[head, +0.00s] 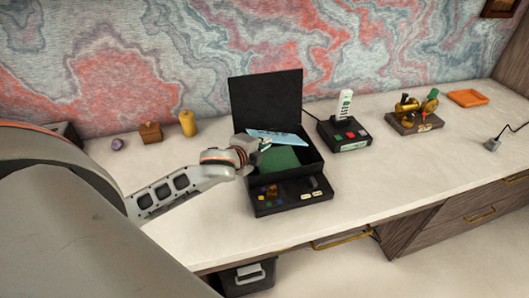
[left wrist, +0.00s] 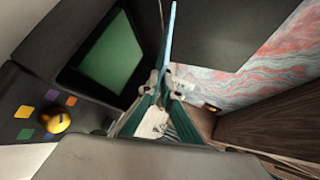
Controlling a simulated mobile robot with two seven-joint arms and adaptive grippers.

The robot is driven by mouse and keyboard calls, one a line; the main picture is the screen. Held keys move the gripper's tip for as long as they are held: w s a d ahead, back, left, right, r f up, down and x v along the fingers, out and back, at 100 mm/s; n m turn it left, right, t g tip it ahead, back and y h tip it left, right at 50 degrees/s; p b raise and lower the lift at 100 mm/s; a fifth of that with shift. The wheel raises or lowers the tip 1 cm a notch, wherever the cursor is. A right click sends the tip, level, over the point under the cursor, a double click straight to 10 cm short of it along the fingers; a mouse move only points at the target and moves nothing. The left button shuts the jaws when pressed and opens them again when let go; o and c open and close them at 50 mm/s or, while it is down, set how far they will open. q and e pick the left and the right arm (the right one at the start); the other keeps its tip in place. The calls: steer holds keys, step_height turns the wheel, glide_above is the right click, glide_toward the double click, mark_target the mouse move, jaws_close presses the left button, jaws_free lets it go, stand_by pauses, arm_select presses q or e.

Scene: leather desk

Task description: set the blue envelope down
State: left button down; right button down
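The blue envelope (head: 283,136) is light blue and is held above the open black box (head: 262,208), in front of its raised lid. In the left wrist view the envelope (left wrist: 169,40) shows edge-on as a thin strip between the fingertips. My left gripper (head: 264,145) is shut on the envelope's near left edge; its fingers also show in the left wrist view (left wrist: 164,88). A flat green piece (head: 280,160) lies in the box's compartment below the envelope, with a gap between them. My right gripper is not in view.
The box's front tray has coloured squares and small items. A black phone base with a white handset (head: 345,105) stands to its right, then a wooden stand (head: 414,124) with brass pieces and an orange tray (head: 467,98). A yellow candle-like cylinder (head: 188,124) stands left.

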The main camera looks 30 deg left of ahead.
arm_select(q)
steer(key=shift+f, duration=1.9)
steer(key=shift+f, duration=0.15)
steer(key=shift+f, duration=0.2)
steer(key=c, duration=2.3)
jaws_free()
steer(key=shift+r, duration=0.5)
steer(key=shift+v, duration=5.95)
